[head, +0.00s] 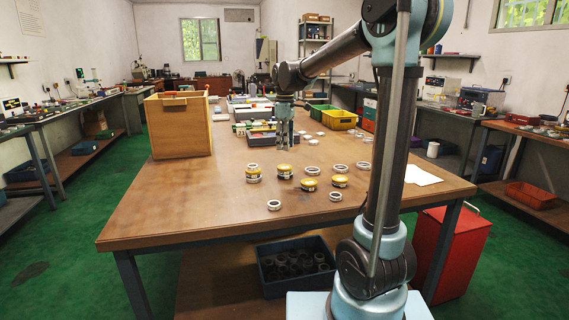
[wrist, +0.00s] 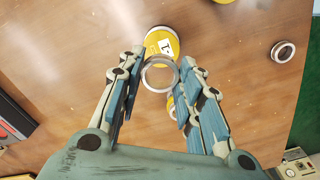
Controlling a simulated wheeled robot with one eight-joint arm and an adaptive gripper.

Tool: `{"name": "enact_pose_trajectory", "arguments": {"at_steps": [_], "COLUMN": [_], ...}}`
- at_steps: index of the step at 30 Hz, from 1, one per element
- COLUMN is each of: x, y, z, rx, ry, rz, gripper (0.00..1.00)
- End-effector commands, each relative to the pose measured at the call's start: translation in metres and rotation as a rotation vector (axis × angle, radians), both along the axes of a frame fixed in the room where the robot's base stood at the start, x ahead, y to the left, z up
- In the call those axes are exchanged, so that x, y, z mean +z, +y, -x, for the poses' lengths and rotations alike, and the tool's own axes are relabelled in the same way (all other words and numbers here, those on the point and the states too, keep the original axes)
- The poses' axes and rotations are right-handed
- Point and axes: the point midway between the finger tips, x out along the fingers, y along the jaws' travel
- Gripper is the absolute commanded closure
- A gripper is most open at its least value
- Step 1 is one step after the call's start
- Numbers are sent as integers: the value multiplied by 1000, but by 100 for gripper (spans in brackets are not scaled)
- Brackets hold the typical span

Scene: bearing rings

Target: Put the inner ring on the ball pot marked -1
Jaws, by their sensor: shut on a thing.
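My gripper (wrist: 157,82) is shut on a pale metal inner ring (wrist: 160,74), held between its fingertips in the wrist view. A yellow ball pot (wrist: 163,42) with a white label lies just beyond the ring. The label shows a dark 1-like mark, turned sideways, that I cannot read fully. The ring overlaps the pot's near edge in this view; the gap in height cannot be told. In the head view my gripper (head: 285,146) points down above the table, behind the yellow pots, and the held ring is too small to make out.
Several yellow pots, such as the front one (head: 309,185), stand on the wooden table (head: 200,215) among loose rings (head: 274,205). A wooden box (head: 182,128) stands at the left, with trays and a yellow bin (head: 340,121) farther back. The table's front left is clear.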

Motion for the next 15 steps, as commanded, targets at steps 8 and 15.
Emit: {"name": "enact_pose_trajectory", "arguments": {"at_steps": [8,15], "x": [-30,-53], "y": [3,5], "z": [0,1], "rx": [4,7], "ry": [0,0], "rz": [0,0], "gripper": [91,91]}}
